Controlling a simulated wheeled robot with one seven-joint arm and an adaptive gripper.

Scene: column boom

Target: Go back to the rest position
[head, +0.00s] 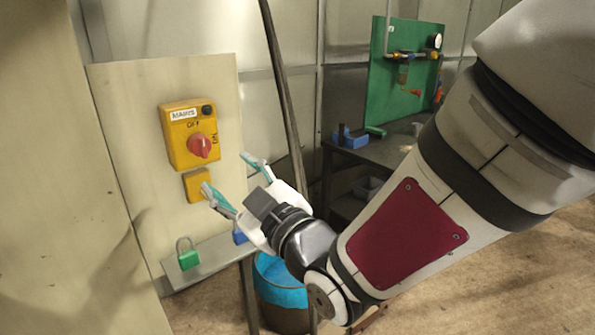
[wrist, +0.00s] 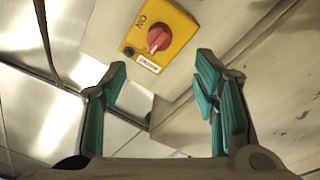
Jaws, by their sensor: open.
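My gripper (head: 232,180) is open and empty in the head view, its teal finger pads apart, in front of the cream panel (head: 115,130). A yellow switch box (head: 178,152) with a red knob (head: 201,145) is mounted on the panel, up and left of my fingers. A smaller yellow block (head: 195,186) sits below it, partly behind one fingertip. In the wrist view, my gripper (wrist: 162,95) shows both fingers spread with nothing between them. The yellow box (wrist: 172,22) and red knob (wrist: 158,39) lie beyond the fingertips.
A green padlock (head: 188,256) stands on the narrow grey shelf (head: 205,264) below the panel. A blue item is partly hidden by my gripper. A blue-lined bin (head: 280,285) is below. A dark pole (head: 284,90) rises behind. A green board (head: 392,80) and a workbench (head: 370,155) stand at the right.

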